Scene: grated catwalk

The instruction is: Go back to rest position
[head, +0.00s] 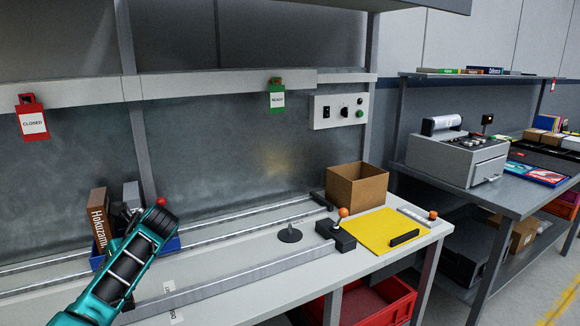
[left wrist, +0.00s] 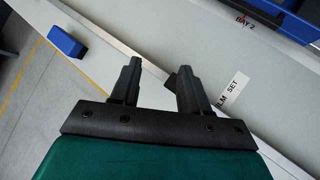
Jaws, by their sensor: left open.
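My left arm, teal with black bands, comes in from the lower left of the head view and reaches over the left end of the workbench (head: 250,300). In the left wrist view my left gripper (left wrist: 157,78) is open, its two dark fingers well apart with nothing between them. It is above the pale bench surface (left wrist: 150,25), near a white printed label (left wrist: 234,91). In the head view the fingers are hard to make out near the brown box and the blue bin. My right gripper is not in view.
Rails (head: 230,275) run along the bench towards a lever with an orange knob (head: 343,212), an open cardboard box (head: 357,187) and a yellow mat (head: 380,230). A blue block (left wrist: 67,41) shows in the wrist view.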

